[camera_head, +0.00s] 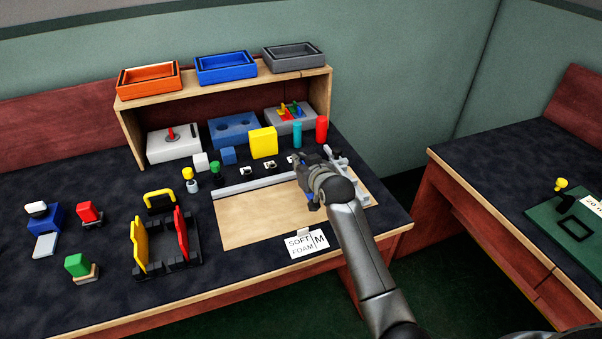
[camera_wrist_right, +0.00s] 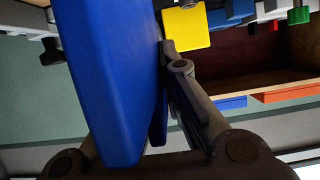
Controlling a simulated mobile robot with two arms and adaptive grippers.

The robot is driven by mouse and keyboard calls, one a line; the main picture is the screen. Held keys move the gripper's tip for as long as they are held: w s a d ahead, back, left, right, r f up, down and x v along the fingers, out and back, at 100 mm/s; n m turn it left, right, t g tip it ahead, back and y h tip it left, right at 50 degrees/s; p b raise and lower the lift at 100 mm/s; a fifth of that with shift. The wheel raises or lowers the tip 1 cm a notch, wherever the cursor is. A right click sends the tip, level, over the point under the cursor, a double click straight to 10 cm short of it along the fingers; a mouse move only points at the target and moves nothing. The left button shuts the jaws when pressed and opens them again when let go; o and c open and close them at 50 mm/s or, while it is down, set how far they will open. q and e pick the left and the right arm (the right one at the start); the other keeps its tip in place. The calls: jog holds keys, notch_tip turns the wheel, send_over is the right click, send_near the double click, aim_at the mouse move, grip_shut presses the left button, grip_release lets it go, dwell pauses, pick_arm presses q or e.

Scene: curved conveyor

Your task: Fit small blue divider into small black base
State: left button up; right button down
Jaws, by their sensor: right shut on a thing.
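A black base (camera_head: 176,264) sits on the table at the left of the wooden board in the head view. A yellow divider (camera_head: 141,244) stands along its left side and a red divider (camera_head: 181,232) along its right side; a gap lies between them. My right gripper (camera_head: 312,177) is over the right part of the board, well to the right of the base. It is shut on the blue divider (camera_wrist_right: 108,75), which fills much of the wrist view. In the head view the arm and gripper hide most of the divider. My left gripper is not in view.
A yellow-handled piece (camera_head: 159,198) lies behind the base. Red, green and blue pieces stand to its left. A white card (camera_head: 306,242) lies at the board's front edge. A wooden shelf (camera_head: 222,92) with trays stands at the back. The board's left part is clear.

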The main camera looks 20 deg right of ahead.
jog(key=shift+f, duration=1.45)
jog(key=shift+f, duration=0.2)
jog(key=c, duration=1.6)
grip_release()
jog(key=shift+r, duration=0.1)
